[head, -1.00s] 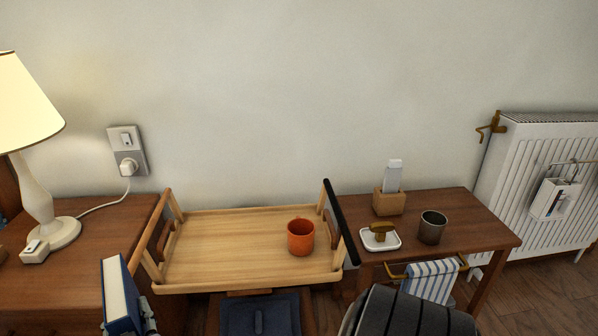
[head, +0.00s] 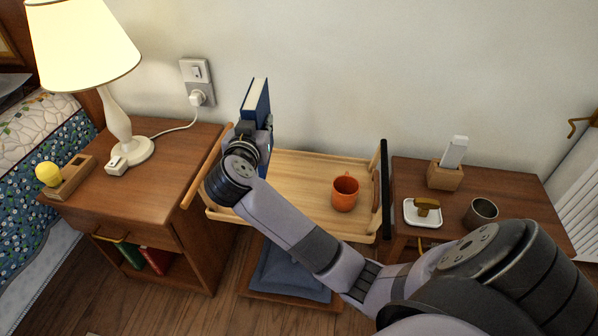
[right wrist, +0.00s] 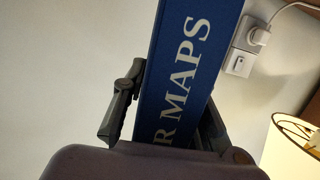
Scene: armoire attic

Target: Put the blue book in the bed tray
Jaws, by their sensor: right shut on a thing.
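The blue book (head: 257,98) stands upright over the left end of the bed tray, its white page edges showing. In the right wrist view its blue spine (right wrist: 190,70) carries pale letters reading "R MAPS". My right gripper (head: 256,140) is shut on the book's lower part; its fingers (right wrist: 168,118) are on either side of the spine. The bed tray (head: 300,172) is light wood with raised side handles. My wrist hides its left part, so I cannot tell whether the book touches it. My left gripper is not in view.
An orange mug (head: 345,192) stands on the tray's right side. The lamp (head: 118,120) stands on the left nightstand (head: 178,150). The right table (head: 520,190) holds a white dish (head: 422,213) and a metal cup (head: 481,213). The tray's middle is bare.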

